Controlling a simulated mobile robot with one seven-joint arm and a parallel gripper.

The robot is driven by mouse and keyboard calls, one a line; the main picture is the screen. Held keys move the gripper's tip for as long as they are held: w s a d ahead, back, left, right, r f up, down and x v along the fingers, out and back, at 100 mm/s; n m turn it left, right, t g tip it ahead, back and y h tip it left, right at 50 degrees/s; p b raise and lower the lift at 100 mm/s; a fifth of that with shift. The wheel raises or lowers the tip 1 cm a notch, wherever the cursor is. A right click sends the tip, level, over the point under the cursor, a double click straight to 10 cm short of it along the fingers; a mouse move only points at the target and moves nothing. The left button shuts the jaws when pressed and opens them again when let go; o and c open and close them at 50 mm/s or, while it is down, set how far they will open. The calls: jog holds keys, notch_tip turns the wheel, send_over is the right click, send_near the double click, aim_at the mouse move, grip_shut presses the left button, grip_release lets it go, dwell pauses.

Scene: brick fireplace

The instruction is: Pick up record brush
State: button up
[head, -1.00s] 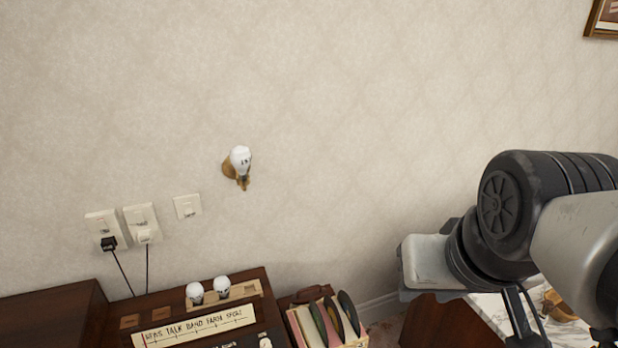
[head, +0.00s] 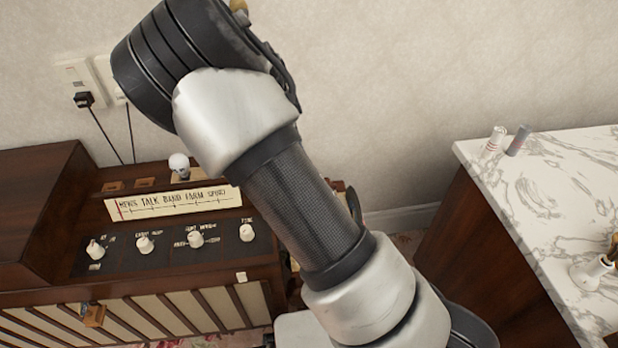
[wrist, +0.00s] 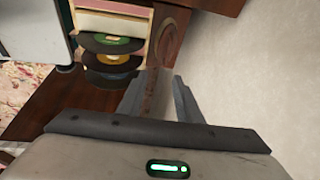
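I cannot pick out the record brush with certainty. In the wrist view, a brown wooden piece with an oval face (wrist: 168,42) stands beside a pale crate (wrist: 152,22) of upright records. My gripper (wrist: 160,88) is open, its two fingers spread apart just short of that wooden piece and pointing toward the wall side of the crate. A brown wooden surface shows between the fingers, and I see nothing clamped there. In the head view, my arm hides my gripper and most of the crate area.
A wooden radio (head: 170,244) with white knobs stands at left, with a white figure (head: 180,165) on top. A marble-topped cabinet (head: 560,180) at right bears small pale cylinders (head: 493,142). The patterned wall (head: 420,80) is close behind.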

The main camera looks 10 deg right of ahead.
jog(key=shift+m+t+h, duration=0.3)
jog(key=shift+m+h, duration=0.1)
jog(key=shift+h, duration=0.2)
jog(key=a+b+x, duration=0.1)
jog(key=x, duration=0.5)
jog(key=w+a+b+x, duration=0.1)
jog(key=b+x, duration=0.1)
jog(key=x, duration=0.5)
jog(key=a+f+b+x, duration=0.1)
jog(key=b+x, duration=0.1)
jog(key=x, duration=0.5)
jog(key=shift+w+f, duration=0.2)
jog(key=shift+w, duration=0.1)
jog(key=shift+c, duration=0.5)
grip_shut()
